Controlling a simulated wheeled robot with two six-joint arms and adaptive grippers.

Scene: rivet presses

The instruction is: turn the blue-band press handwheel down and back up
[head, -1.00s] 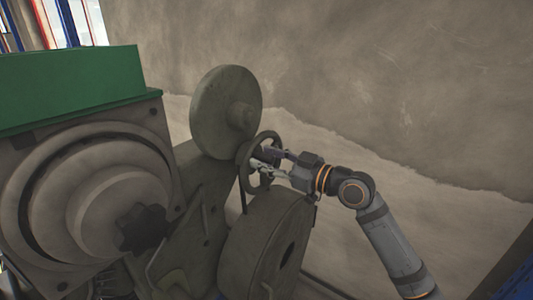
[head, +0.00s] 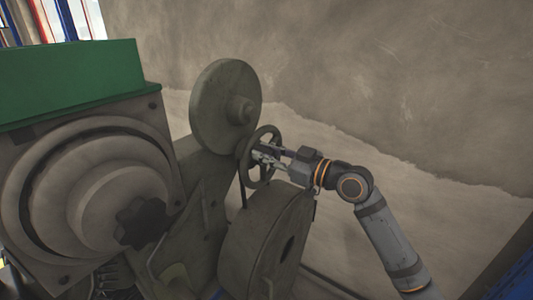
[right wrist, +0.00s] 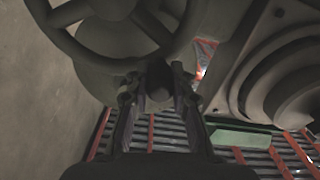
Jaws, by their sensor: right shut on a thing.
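The handwheel (head: 243,163) is a dark spoked ring on the side of a grey-green press. Its rim and spokes fill the top left of the right wrist view (right wrist: 75,42). My right gripper (head: 263,155) reaches it from the right. In the right wrist view, its fingers (right wrist: 158,86) are closed around a dark peg-like grip (right wrist: 160,75) at the wheel's rim. The fingers hide part of the grip. I see no blue band on the visible parts of this press. My left gripper is out of view.
A large round disc (head: 222,105) stands behind the handwheel, and a thick drum (head: 262,235) sits just below it. A green-topped machine housing (head: 75,80) fills the left. A bare wall (head: 400,90) lies behind. A blue edge (head: 515,275) shows at lower right.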

